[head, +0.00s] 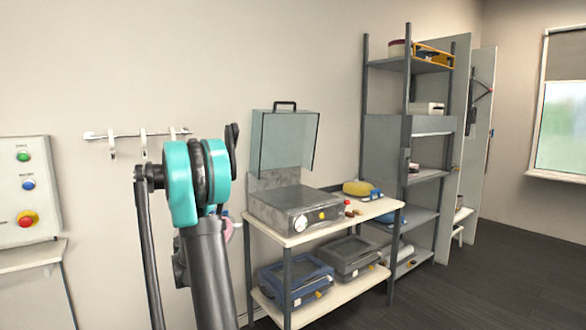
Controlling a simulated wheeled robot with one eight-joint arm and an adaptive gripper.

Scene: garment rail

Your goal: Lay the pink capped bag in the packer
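The packer (292,207) is a grey metal box with a dial and a yellow button on its front. It stands on the top of a cream-topped bench, and its clear lid (284,143) with a dark handle is raised. A small pink patch (228,230) shows just right of my arm, left of the bench. It may be the pink capped bag, but my arm hides most of it. My arm with teal joints stands in front of the wall, left of the packer. My gripper's fingers cannot be made out.
A wall rail (135,134) with hooks runs behind my arm. A button panel (26,186) is at the left. The bench top (350,218) holds small items and a yellow sponge-like item (357,188); bins sit below. A grey shelf unit (427,175) stands right, with open floor beyond.

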